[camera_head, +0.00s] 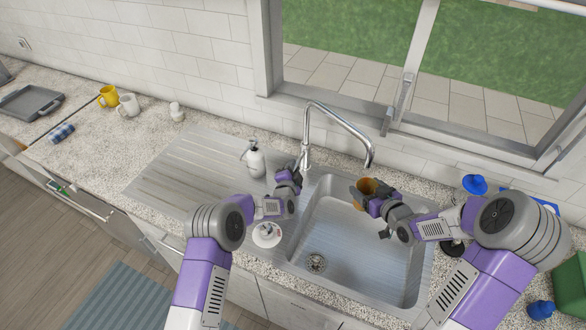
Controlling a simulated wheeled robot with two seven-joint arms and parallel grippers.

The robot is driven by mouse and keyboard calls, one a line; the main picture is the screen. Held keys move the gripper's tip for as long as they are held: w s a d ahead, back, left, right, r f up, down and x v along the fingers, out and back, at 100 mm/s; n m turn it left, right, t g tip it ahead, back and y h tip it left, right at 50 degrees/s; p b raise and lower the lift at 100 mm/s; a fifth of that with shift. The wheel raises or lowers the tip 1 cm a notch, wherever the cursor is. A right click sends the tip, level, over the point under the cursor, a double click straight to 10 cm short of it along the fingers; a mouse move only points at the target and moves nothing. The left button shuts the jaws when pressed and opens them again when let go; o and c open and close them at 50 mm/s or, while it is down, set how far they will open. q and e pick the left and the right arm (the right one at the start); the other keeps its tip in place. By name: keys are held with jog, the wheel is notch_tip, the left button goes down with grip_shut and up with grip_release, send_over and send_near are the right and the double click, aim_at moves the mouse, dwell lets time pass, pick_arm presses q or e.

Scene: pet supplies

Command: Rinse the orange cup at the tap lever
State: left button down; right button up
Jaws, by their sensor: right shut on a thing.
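The orange cup (367,185) is in my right gripper (368,196), over the back right part of the sink basin. The cup is just below the end of the tap spout, and the fingers partly cover it. The chrome tap (307,130) stands behind the sink and arches to the right. My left gripper (291,177) is at the left side of the tap's base, close to where the lever would be. The lever is hidden or too small to make out, and I cannot tell whether these fingers touch it. No water stream is visible.
The steel sink (340,262) has an empty basin with a drain. A soap dispenser (254,160) and a white round item (267,234) stand left of it. A yellow mug (108,96) and a white mug (128,105) are far left. Blue items (474,184) lie right.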

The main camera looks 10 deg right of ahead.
dwell(0.3)
pick_arm(q)
jog(key=shift+r+g+y, duration=0.3)
jog(key=shift+r+g, duration=0.2)
jog(key=shift+g, duration=0.2)
jog(key=c, duration=1.1)
grip_release()
jog(key=shift+o, duration=0.2)
jog(key=v, duration=1.2)
